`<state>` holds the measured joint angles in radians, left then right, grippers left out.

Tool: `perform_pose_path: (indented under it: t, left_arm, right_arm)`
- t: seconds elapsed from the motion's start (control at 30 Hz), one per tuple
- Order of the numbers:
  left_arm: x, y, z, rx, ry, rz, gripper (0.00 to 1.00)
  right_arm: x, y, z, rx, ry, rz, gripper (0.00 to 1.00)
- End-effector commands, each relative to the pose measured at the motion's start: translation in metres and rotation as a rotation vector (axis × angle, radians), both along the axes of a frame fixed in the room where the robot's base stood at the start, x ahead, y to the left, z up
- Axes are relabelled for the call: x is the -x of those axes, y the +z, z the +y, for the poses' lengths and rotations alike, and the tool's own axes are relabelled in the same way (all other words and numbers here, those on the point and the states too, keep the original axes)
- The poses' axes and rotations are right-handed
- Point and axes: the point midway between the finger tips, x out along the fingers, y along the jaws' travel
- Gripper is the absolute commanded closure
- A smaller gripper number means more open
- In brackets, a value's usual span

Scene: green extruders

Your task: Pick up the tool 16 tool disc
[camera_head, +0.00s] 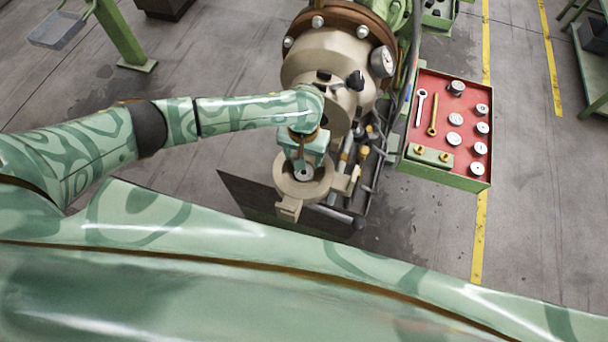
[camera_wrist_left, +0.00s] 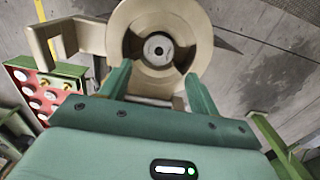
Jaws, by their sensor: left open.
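A small grey-white disc (camera_head: 304,174) with a dark centre sits inside a beige ring-shaped holder (camera_head: 289,209). I cannot read a number on it, so I cannot tell for sure that it is the tool 16 tool disc. In the left wrist view the disc (camera_wrist_left: 158,47) sits in the middle of the round beige opening (camera_wrist_left: 118,40). My left gripper (camera_head: 302,160) is over the holder. In the wrist view its two fingers (camera_wrist_left: 158,80) are spread, with nothing between them, and point toward the disc. My right gripper is not in view.
A red-lined green tray (camera_head: 425,90) to the right holds several round white-topped discs, a silver wrench (camera_head: 421,108) and a yellow wrench (camera_head: 433,115). The large beige extruder barrel (camera_head: 318,60) stands just behind my left gripper. Cables and fittings (camera_head: 362,165) lie right of the holder.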

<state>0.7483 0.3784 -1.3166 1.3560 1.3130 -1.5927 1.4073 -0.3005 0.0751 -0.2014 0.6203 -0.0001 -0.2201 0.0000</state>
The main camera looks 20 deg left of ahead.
Motion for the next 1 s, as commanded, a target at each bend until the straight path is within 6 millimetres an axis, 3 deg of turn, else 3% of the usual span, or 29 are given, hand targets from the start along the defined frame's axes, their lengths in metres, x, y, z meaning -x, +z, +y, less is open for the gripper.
perform_pose_path:
  t: [0.1, 0.27, 0.53, 0.87, 1.0]
  left_arm:
    - [0.0, -0.023, -0.001, 0.001, -0.001, 0.0, 0.38]
    - [0.0, -0.034, -0.001, 0.001, -0.001, -0.001, 0.38]
    - [0.0, -0.076, -0.002, 0.0, 0.0, 0.0, 0.38]
    - [0.0, -0.083, -0.002, 0.002, -0.002, -0.001, 0.38]
    - [0.0, -0.083, -0.002, 0.002, -0.002, -0.001, 0.77]
  right_arm:
    - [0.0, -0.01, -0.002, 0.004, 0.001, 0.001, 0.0]
    - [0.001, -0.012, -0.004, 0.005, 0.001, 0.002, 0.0]
    - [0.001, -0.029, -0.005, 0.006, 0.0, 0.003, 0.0]
    - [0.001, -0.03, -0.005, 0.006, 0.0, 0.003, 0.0]
    - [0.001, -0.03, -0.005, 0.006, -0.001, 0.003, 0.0]
